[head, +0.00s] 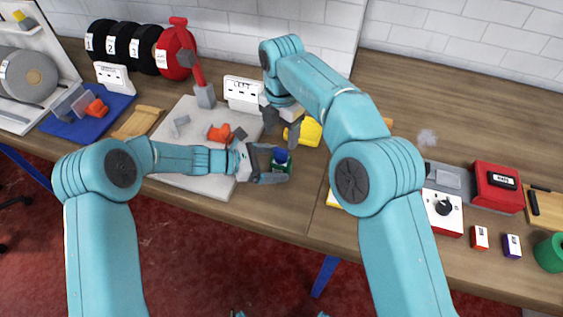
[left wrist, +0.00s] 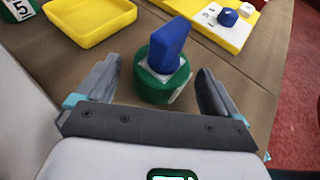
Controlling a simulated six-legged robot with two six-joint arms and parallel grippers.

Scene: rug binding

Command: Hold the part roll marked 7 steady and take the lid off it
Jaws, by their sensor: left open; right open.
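A small green roll (head: 282,168) with a blue lid (head: 281,155) stands on the bench. In the left wrist view the green roll (left wrist: 152,88) has a white label with no readable number, and the blue lid (left wrist: 170,42) is a tall grip on its top. My left gripper (head: 272,163) is open, with a finger on each side of the roll; the left wrist view shows gaps between fingers and roll. My right gripper (head: 281,127) is open, pointing down above and behind the roll, apart from the lid.
A yellow tray (head: 306,133) lies just behind the roll, partly hidden by my right gripper. A pale board (head: 180,150) with an orange piece (head: 218,132) lies left. A roll marked 5 (left wrist: 15,10) and a yellow-edged board (left wrist: 245,35) show in the left wrist view. Bench is bare in front.

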